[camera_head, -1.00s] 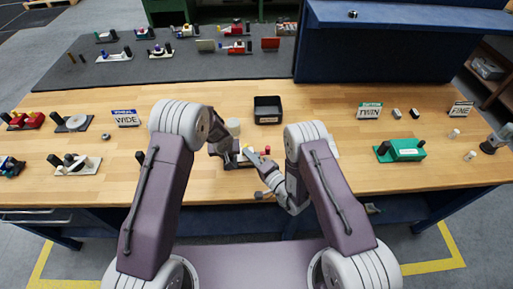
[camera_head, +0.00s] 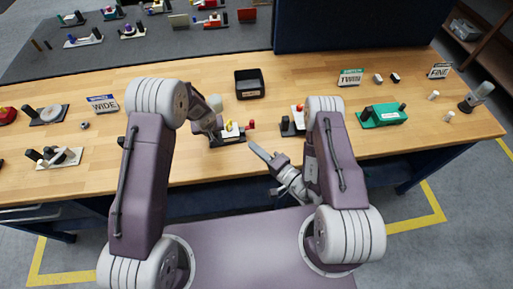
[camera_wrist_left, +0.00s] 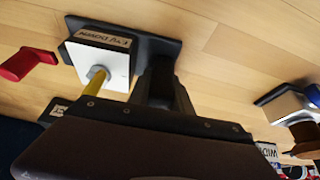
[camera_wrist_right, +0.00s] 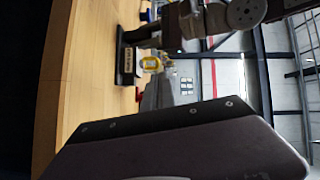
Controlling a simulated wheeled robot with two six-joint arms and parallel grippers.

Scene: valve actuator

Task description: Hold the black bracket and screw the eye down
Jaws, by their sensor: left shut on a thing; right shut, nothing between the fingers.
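The valve unit stands on the wooden bench in the head view, on a black base (camera_head: 232,142). The left wrist view shows its "EYE DOWN" label (camera_wrist_left: 102,40), white block (camera_wrist_left: 100,66) and yellow stem (camera_wrist_left: 97,80). A red handle (camera_wrist_left: 28,63) sticks out beside it. My left gripper (camera_head: 213,127) is shut on the black bracket (camera_wrist_left: 160,85), which stands upright on the base. The fingers partly hide it. My right gripper (camera_head: 254,148) is shut and empty, in front and to the right of the unit, apart from it. The eye's thread is not clear.
A black bin (camera_head: 250,84) stands behind the unit. Another unit (camera_head: 291,127) is close to its right, partly behind my right arm. A WIDE sign (camera_head: 102,103) stands left.

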